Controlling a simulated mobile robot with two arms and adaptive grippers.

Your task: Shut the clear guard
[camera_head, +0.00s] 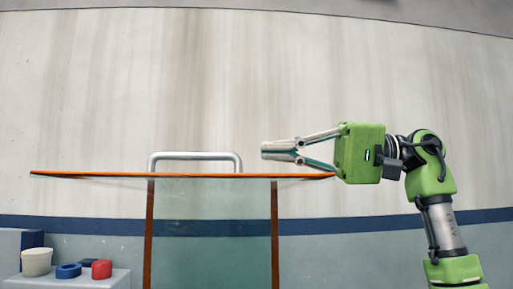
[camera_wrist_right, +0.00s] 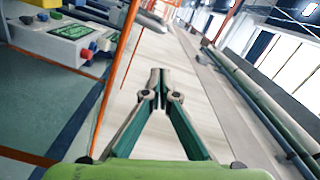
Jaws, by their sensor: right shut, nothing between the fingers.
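The clear guard (camera_head: 212,225) is a see-through panel with orange edges in the head view. Its wide orange top edge runs nearly level, and the guard looks raised, seen almost edge-on. A silver bar handle (camera_head: 195,156) stands on that edge. My right gripper (camera_head: 266,151) is shut and empty, to the right of the handle with a gap between them, just above the right part of the orange edge. In the right wrist view the closed fingertips (camera_wrist_right: 160,76) have nothing between them, and orange edges of the guard run at left. My left gripper is not in view.
At lower left in the head view, a light ledge (camera_head: 100,281) holds a white cup (camera_head: 37,262), a blue ring-like piece (camera_head: 68,271) and a red piece (camera_head: 102,269). A plain wall (camera_head: 330,70) stands behind. The wrist view shows pipes (camera_wrist_right: 262,108) at right.

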